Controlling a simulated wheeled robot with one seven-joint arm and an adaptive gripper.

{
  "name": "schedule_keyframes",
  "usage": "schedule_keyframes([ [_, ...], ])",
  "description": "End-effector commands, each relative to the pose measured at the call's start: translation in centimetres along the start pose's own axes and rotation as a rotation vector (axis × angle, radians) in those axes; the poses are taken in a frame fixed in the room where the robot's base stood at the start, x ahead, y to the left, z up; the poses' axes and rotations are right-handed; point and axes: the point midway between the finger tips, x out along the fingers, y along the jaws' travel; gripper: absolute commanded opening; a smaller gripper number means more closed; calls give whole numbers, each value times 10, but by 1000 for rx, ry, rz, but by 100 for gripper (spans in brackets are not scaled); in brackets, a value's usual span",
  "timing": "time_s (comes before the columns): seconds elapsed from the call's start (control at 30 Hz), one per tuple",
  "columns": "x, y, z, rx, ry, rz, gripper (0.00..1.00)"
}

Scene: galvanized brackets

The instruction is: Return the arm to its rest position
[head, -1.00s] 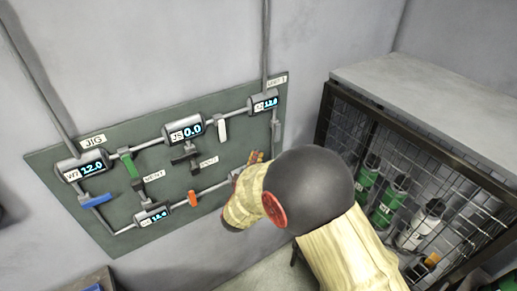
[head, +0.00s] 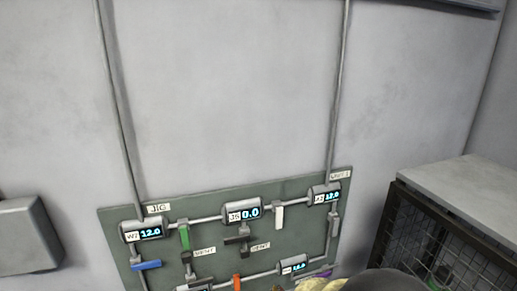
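My arm shows only as a dark rounded joint (head: 385,282) and a bit of cream covering (head: 322,285) at the bottom edge of the head view, right of centre. My gripper's fingers cannot be made out. The arm lies in front of the lower right of a green wall panel (head: 290,215) marked JIG. The panel carries pipes, several gauges and coloured lever handles. The top centre gauge (head: 242,212) reads 0.0. The left gauge (head: 143,231) and the right gauge (head: 326,195) read 12.0. The panel's lower part is cut off.
A wire-mesh cage (head: 450,240) with a pale top (head: 455,190) stands at the right, near my arm. A grey box (head: 27,236) is on the wall at the left. Two vertical pipes run up the wall from the panel. The wall above is bare.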

Motion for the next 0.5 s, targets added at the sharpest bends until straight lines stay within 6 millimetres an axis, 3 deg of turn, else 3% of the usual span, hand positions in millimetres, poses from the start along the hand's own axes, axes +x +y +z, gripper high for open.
schedule_keyframes([
  [0.1, -24, -35, -2, 147, -43, -199, 0],
  [0.23, -63, -58, 4, 291, -138, -380, 0],
  [0.37, -113, -63, 20, 404, -268, -503, 0],
  [0.5, -174, -49, 50, 498, -426, -556, 0],
])
